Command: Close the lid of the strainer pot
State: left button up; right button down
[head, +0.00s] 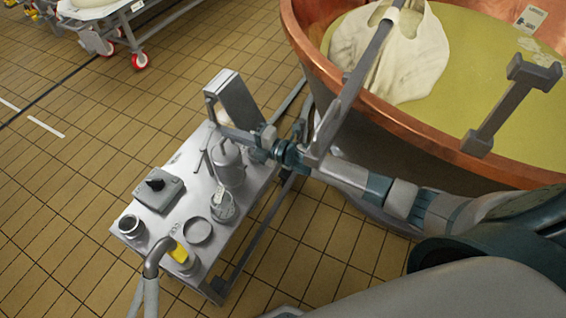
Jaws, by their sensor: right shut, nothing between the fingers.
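Several small metal vessels stand on a steel cart (153,203), and I cannot tell for sure which is the strainer pot. A tall silver canister (230,172) with a handle stands below my right gripper. A smaller pot (223,207) with a pale tag or cloth in it stands in front of it. A round dark-rimmed ring or lid (198,231) lies beside that pot. My right gripper (222,132) reaches in from the right over the cart's far end. It is shut and empty, and it partly hides what is behind it. My left gripper is out of view.
The cart also holds a grey device (158,189), an open pot (131,228) and a yellow-marked container (180,255). A large copper vat (420,132) fills the upper right, with grey bars above it. Tiled floor (60,200) is clear at left.

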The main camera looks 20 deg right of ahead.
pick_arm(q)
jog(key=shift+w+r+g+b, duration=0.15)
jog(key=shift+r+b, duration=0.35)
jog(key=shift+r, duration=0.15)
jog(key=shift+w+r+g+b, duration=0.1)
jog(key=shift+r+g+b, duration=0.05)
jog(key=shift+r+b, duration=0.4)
pick_arm(e)
jog(key=v, duration=1.6)
jog(key=shift+s+d, duration=0.25)
jog(key=shift+s, duration=0.1)
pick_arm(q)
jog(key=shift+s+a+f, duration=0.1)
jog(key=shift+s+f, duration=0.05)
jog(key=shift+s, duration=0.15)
